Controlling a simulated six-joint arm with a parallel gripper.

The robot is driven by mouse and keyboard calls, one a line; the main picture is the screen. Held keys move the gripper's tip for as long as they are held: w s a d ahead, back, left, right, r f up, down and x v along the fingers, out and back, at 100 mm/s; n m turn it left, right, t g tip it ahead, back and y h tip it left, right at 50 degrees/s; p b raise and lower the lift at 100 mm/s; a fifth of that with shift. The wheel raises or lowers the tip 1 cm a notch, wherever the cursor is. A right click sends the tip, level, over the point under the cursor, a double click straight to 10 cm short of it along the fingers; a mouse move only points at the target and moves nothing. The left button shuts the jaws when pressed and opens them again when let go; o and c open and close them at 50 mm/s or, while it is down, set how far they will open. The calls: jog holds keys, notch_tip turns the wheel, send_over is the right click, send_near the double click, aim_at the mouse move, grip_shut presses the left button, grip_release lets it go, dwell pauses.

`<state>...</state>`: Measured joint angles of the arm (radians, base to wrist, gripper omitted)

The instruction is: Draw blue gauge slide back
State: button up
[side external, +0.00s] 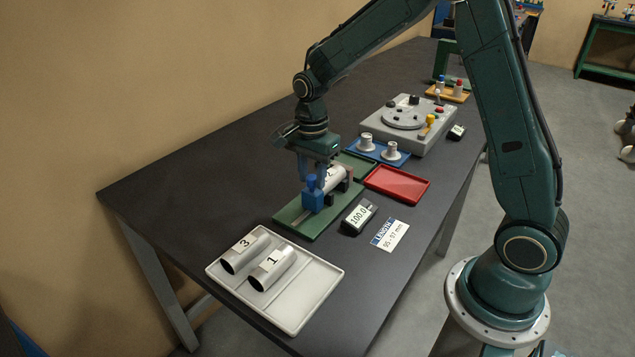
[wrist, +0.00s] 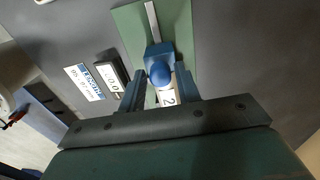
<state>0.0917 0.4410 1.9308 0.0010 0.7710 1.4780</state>
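The blue gauge slide (side external: 313,198) sits on the green gauge base (side external: 290,214), at the near end of a pale tube marked 2 (side external: 333,176). In the wrist view the slide's round blue knob (wrist: 160,73) lies between the tips of my gripper (wrist: 160,75), with a gap showing on each side. My gripper (side external: 312,176) points down over the slide and is open. The tube (wrist: 168,97) lies behind the knob in the wrist view, partly hidden by my gripper. The gauge display (side external: 358,216) reads about 100.0.
A white tray (side external: 312,300) holds tubes marked 3 (side external: 245,250) and 1 (side external: 272,268). A length card (side external: 389,235) reads 95-97 mm. A red tray (side external: 398,184), a blue plate with two pegs (side external: 378,152) and a grey dial box (side external: 408,125) stand farther back.

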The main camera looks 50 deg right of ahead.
grip_shut()
jog(key=shift+a, duration=1.8)
jog(key=shift+o, duration=1.6)
grip_release()
jog(key=shift+r, duration=0.15)
notch_tip(320, 180, up, 14)
jog(key=shift+f, duration=0.2)
